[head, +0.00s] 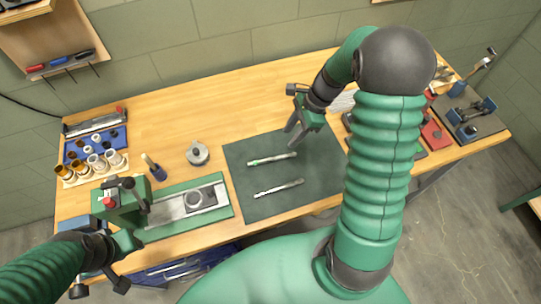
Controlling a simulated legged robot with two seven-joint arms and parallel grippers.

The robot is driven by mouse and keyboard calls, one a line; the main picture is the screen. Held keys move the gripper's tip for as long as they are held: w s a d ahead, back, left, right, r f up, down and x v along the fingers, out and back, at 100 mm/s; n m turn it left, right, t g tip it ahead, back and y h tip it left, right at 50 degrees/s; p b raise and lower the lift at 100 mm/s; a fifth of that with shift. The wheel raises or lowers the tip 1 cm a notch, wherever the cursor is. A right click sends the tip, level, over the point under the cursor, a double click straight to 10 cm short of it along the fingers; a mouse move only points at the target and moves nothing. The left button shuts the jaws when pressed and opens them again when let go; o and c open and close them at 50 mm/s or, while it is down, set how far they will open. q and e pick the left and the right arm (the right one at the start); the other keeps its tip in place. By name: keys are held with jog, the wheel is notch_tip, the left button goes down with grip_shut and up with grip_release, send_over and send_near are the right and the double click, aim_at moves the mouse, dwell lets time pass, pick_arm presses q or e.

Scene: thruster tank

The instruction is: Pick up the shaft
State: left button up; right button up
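Two slender silvery rod-like pieces lie apart on the dark green mat (237,177). The farther rod (272,159) has a green part near its left end, and the nearer rod (278,188) is plain metal. I cannot tell for sure which one is the shaft. My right gripper (294,134) hangs just beyond the farther rod, over the mat's back part, with its dark fingers apart and nothing between them. My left gripper (100,286) is low at the lower left, by the bench's front edge, and its finger gap is unclear.
A green-based fixture (163,230) with a metal plate stands left of the mat. A round metal part (197,153) and a dark-handled tool (154,168) stand behind it. A rack of small cylinders (90,168) is at far left. A red item (435,135) and vise (470,120) are at right.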

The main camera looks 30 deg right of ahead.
send_near(273, 158)
notch_tip(273, 158, down, 2)
jog(key=shift+w+f, duration=0.15)
jog(key=x, duration=0.3)
jog(key=a+x, duration=0.1)
jog(key=x, duration=0.1)
jog(key=shift+a+f, duration=0.1)
jog(key=shift+a, duration=0.2)
jog(key=shift+d+f, duration=0.25)
jog(key=shift+d, duration=0.1)
jog(key=shift+w+d, duration=0.1)
jog(key=shift+c, duration=2)
pick_arm(q)
jog(key=shift+w+r, duration=0.1)
jog(key=shift+w, duration=0.05)
pick_arm(e)
jog(key=shift+a, duration=0.25)
grip_shut()
jog(key=shift+d, duration=0.1)
